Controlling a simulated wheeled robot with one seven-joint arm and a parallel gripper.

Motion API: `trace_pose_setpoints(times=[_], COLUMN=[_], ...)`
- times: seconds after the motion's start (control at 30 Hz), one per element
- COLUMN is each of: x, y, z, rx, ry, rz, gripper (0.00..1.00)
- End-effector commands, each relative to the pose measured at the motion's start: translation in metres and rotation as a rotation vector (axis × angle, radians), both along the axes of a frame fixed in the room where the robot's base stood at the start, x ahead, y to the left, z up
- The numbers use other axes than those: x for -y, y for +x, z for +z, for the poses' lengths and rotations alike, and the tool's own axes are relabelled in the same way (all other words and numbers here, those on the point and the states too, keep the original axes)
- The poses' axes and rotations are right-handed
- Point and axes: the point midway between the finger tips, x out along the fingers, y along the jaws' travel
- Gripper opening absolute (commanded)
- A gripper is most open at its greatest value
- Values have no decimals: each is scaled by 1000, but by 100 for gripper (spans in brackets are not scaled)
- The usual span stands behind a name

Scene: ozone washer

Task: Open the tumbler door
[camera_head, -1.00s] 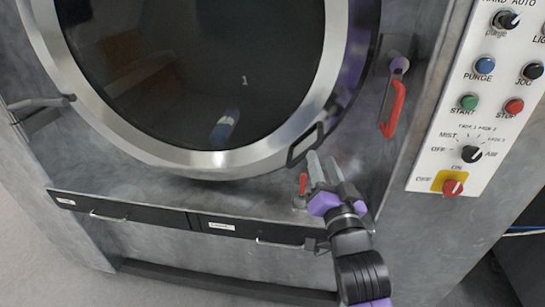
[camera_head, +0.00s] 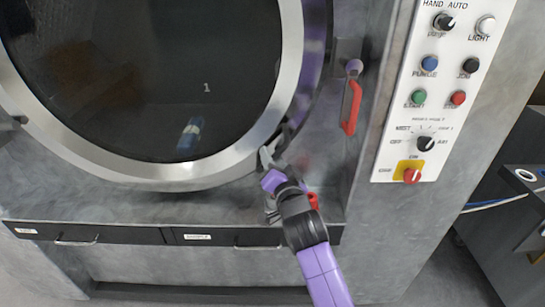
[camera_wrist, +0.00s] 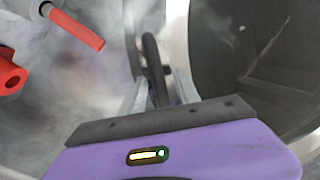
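The tumbler door is a large round dark window (camera_head: 130,75) with a pale metal ring (camera_head: 292,60). It looks closed in the head view. Its black loop handle (camera_head: 285,138) is at the ring's lower right and is partly hidden by my gripper. My gripper (camera_head: 271,156) is at this handle, with its pale fingers reaching up to it. In the wrist view the handle (camera_wrist: 149,50) runs down between the fingertips of my gripper (camera_wrist: 160,92). The fingers look apart around it; firm contact cannot be seen. The dark window (camera_wrist: 235,50) fills the right side there.
A red lever (camera_head: 351,105) is on the frame right of the door. A white control panel (camera_head: 435,90) with buttons and knobs is farther right. A red part (camera_head: 313,201) is close beside my gripper. Black drawers (camera_head: 120,234) with bar handles run below the door.

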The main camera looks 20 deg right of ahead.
Motion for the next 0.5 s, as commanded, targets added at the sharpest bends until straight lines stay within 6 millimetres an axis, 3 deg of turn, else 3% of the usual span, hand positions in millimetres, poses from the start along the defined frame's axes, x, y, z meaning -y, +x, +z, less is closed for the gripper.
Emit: trace_pose_setpoints(times=[0.27,0.47,0.5], x=[0,0,0], y=[2,1,1], z=[0,0,0], rx=[0,0,0], ry=[0,0,-1], rz=[0,0,0], gripper=[38,1,0])
